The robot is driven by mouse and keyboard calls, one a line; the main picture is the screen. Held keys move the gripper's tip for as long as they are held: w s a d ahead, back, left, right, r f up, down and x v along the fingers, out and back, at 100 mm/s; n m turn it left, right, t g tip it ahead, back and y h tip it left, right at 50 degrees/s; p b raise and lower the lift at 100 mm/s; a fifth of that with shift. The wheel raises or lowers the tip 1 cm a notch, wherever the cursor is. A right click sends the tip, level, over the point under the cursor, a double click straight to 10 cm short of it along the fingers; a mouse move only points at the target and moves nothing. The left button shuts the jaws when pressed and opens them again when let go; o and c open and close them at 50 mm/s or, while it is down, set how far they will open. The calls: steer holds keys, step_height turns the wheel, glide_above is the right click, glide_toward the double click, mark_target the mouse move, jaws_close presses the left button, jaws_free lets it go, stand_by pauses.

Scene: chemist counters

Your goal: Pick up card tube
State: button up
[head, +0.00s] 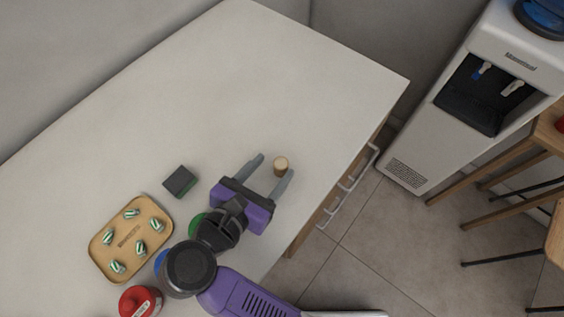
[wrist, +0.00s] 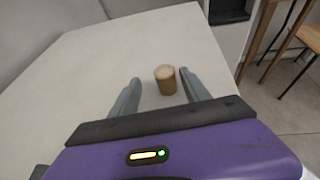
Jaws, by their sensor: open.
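The card tube (head: 281,164) is a small tan cylinder standing upright on the white counter. It also shows in the wrist view (wrist: 165,80), just ahead of and between the fingers, nearer the right one. My gripper (head: 270,165) is open and empty, low over the counter, with two grey fingers and a purple body. In the head view the tube is at the tip of the right finger. I cannot tell whether that finger touches it.
The white counter (head: 210,95) is clear beyond the tube; its right edge is close. A dark box (head: 180,181) and a wooden tray (head: 95,249) with several striped pieces lie to the left. A red-topped jar (head: 140,301) stands near my arm. A water dispenser (head: 440,120) stands beyond the counter.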

mark_target(285, 159)
steer(key=x, duration=0.3)
steer(key=d+p+x, duration=0.1)
steer(key=x, duration=0.2)
steer(key=shift+s+r, duration=0.2)
steer(key=shift+r, duration=0.05)
jaws_close()
